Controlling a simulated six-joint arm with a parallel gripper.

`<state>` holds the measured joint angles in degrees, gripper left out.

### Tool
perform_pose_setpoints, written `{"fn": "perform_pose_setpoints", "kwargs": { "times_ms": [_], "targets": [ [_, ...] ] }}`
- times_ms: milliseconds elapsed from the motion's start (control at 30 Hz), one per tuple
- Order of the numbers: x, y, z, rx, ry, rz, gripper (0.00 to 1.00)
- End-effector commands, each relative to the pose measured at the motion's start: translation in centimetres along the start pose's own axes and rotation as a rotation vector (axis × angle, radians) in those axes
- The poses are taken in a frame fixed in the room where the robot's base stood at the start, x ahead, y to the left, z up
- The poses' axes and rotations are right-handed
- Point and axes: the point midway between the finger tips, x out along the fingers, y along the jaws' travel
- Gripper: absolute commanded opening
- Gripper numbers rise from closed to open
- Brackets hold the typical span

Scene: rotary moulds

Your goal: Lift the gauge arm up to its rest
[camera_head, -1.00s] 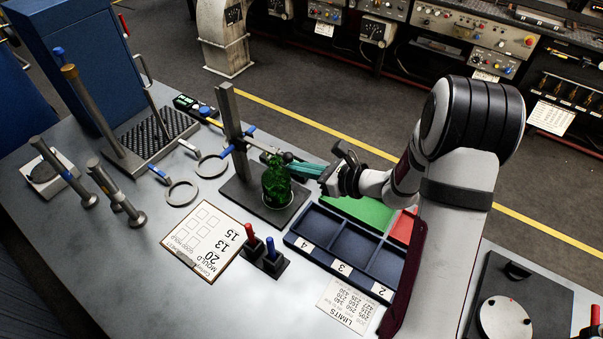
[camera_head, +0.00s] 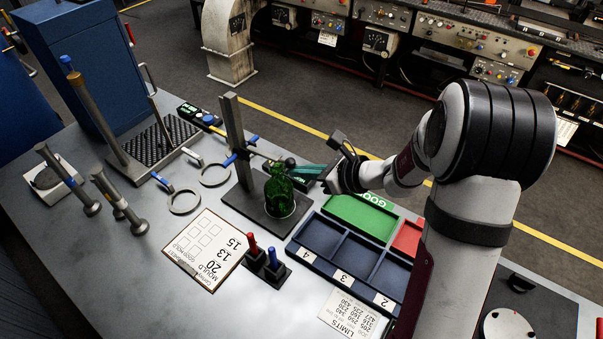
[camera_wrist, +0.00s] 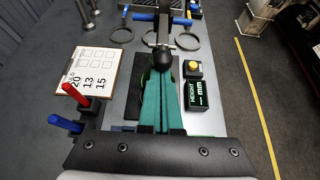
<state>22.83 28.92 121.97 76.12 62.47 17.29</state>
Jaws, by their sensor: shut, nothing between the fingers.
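The gauge arm (camera_head: 264,154) sticks out from an upright grey column (camera_head: 237,140) on a dark base plate, with a blue fitting at the column. Its black ball knob (camera_head: 290,163) is at the outer end, and it also shows in the wrist view (camera_wrist: 163,58). A green bottle (camera_head: 281,192) stands upright on the base plate under the arm. My gripper (camera_head: 296,169) is shut and empty, its teal fingers at the knob; they also show in the wrist view (camera_wrist: 158,82). I cannot tell whether they touch the knob. In the wrist view they hide most of the bottle.
A blue divided tray (camera_head: 345,252) with green and red sections lies right of the stand. Red and blue levers (camera_head: 264,262), a clipboard (camera_head: 205,247) and ring gauges (camera_head: 184,202) lie left and in front. A height display (camera_wrist: 196,95) stands beside the stand.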

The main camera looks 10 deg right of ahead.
Motion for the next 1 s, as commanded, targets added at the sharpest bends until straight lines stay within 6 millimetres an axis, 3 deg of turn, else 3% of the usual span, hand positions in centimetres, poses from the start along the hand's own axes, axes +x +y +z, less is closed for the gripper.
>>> {"fn": "perform_pose_setpoints", "kwargs": {
  "times_ms": [400, 733, 1000],
  "targets": [
    [-1.3, -0.1, 5.1, -0.017, 0.328, -0.003, 0.00],
    [-0.8, 0.0, 9.7, -0.008, 0.638, -0.001, 0.00],
    [0.3, 0.0, 13.1, -0.003, 0.637, 0.000, 0.00]
  ]
}}
